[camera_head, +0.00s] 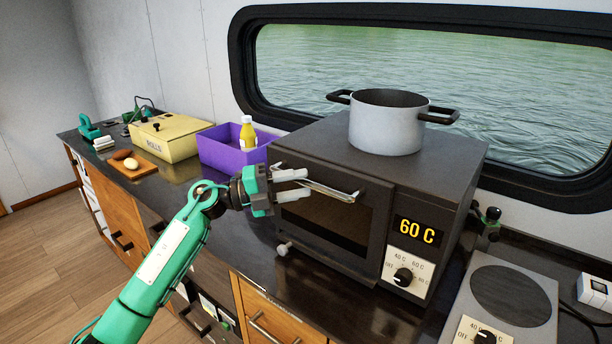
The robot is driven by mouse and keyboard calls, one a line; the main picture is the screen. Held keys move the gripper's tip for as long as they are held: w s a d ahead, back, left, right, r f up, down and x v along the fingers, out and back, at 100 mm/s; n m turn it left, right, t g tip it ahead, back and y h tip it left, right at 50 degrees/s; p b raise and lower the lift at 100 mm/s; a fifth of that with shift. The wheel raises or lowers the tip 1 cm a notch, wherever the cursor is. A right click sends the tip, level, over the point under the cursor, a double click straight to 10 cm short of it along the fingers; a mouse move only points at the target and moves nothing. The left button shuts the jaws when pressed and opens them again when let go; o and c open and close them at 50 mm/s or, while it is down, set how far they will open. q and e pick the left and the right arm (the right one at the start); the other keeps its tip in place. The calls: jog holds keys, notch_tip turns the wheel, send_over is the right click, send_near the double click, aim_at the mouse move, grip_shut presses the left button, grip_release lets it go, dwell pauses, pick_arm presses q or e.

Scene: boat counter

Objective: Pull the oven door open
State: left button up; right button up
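The dark oven (440,185) stands on the counter, with a lit "60 C" display and a dial at its right front. Its door (325,222) has a dark window and looks shut or nearly so. A metal bar handle (335,190) runs along the door's top edge. My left gripper (303,185) is at the left end of this handle. Its two pale fingers are apart, one above the other, with the handle's end between or just behind them; I cannot tell whether they touch it. My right gripper is out of view.
A grey pot (386,128) stands on the oven. A hotplate (505,300) is at the right. A purple bin (225,150) with a yellow bottle (247,134), a yellow box (165,137) and a wooden board (135,167) are at the left. Wooden floor lies in front.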

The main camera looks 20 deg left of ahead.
pick_arm(q)
jog(key=shift+x, duration=1.15)
grip_shut()
jog(key=shift+f, duration=0.1)
